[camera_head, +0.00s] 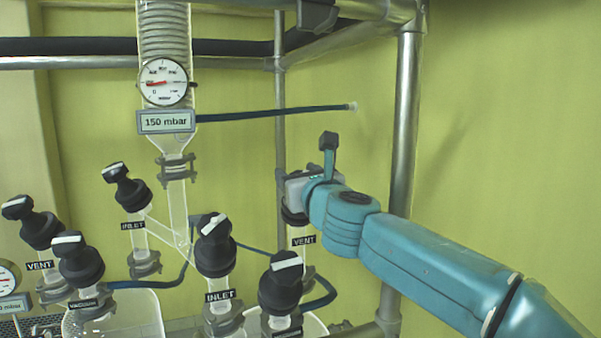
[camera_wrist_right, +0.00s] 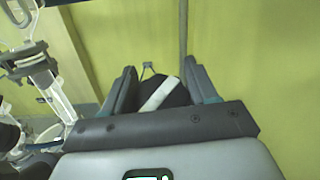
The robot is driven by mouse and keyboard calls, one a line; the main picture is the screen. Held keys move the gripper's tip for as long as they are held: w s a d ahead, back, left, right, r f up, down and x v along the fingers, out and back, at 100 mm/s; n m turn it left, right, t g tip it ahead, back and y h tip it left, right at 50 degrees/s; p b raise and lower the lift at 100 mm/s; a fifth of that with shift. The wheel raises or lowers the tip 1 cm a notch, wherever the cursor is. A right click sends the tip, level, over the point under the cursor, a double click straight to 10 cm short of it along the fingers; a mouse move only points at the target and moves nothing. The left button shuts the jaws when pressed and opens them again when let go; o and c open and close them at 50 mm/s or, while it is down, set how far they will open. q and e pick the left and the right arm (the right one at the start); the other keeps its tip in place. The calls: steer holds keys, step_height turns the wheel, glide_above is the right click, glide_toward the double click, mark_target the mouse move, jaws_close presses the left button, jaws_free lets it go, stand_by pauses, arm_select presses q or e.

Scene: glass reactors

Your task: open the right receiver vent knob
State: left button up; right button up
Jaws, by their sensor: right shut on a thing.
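The right receiver vent knob (camera_head: 292,215) is black and sits on a glass neck above a VENT label (camera_head: 304,240). My right gripper (camera_head: 298,190) covers most of it in the head view. In the right wrist view the knob's black top with a white bar (camera_wrist_right: 160,94) lies between the two fingers of my right gripper (camera_wrist_right: 162,88). The gripper is shut on the knob. The white bar runs at a slant between the fingers. My left gripper is in neither view.
Two black knobs with white bars, one marked INLET (camera_head: 215,246) and one lower (camera_head: 281,284), stand left of and below the vent knob. A metal post (camera_head: 402,130) rises behind my right arm. A gauge (camera_head: 163,82) hangs above a 150 mbar display (camera_head: 166,121).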

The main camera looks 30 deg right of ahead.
steer(key=shift+a+r+n+y+p, duration=0.1)
steer(key=shift+n+y+p, duration=0.6)
steer(key=shift+n+y, duration=0.45)
steer(key=shift+a+r+n+y+p, duration=0.1)
steer(key=shift+n+y+p, duration=0.55)
steer(key=shift+n+y, duration=0.5)
steer(key=shift+y, duration=0.3)
steer(key=o, duration=1)
steer(key=shift+a+f, duration=0.1)
steer(key=shift+f, duration=0.05)
steer(key=shift+c, duration=0.2)
